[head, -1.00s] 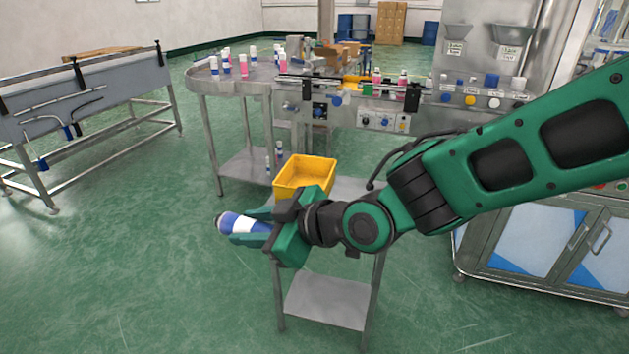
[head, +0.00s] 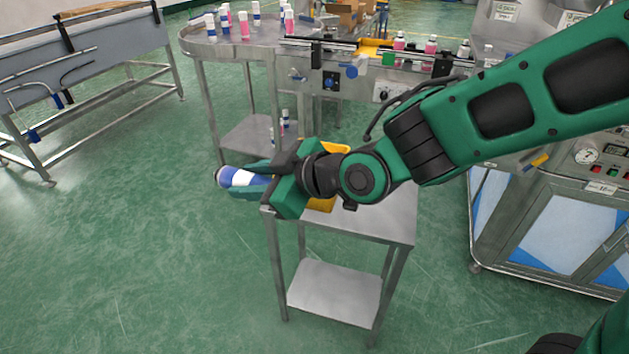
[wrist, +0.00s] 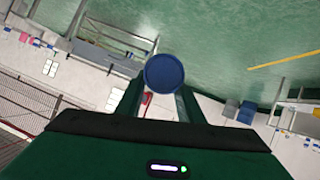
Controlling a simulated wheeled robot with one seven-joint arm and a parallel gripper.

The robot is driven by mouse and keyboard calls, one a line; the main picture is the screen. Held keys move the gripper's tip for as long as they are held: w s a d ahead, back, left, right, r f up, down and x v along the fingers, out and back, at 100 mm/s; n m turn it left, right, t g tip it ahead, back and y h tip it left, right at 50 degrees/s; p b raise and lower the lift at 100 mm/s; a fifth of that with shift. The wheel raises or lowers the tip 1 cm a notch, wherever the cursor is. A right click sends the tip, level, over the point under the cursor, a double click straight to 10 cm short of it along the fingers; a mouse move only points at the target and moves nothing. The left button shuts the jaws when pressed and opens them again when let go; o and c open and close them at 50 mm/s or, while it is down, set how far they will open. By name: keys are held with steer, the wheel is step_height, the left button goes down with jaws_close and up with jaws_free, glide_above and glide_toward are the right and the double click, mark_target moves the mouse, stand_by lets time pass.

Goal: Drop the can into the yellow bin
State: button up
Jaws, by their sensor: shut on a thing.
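My gripper (head: 258,181) is shut on a blue and white can (head: 236,177), which lies nearly level with its end pointing left in the head view. In the wrist view the can's round blue end (wrist: 164,73) shows between the two fingers. The yellow bin (head: 322,204) stands on a small steel cart, behind my gripper and wrist in the head view. Only parts of its rim and side show; its inside is mostly hidden. The can is to the left of the bin, out over the floor in this view.
The steel cart (head: 385,222) has a bare top to the right of the bin. A round steel table (head: 200,45) with several bottles and a conveyor stand behind. A machine cabinet (head: 535,225) is at right. Green floor at left is open.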

steer(key=shift+w+d, duration=0.2)
steer(key=shift+d, duration=0.2)
steer(key=w+d+f+m+t+h, duration=0.2)
steer(key=w+d+m+t+h, duration=0.25)
steer(key=w+d, duration=0.6)
steer(key=w+f+y, duration=0.1)
steer(key=w+f, duration=1)
steer(key=shift+a, duration=0.45)
steer(key=shift+f+m, duration=0.25)
steer(key=shift+f, duration=0.45)
steer(key=o, duration=1.1)
steer(key=shift+c, duration=0.2)
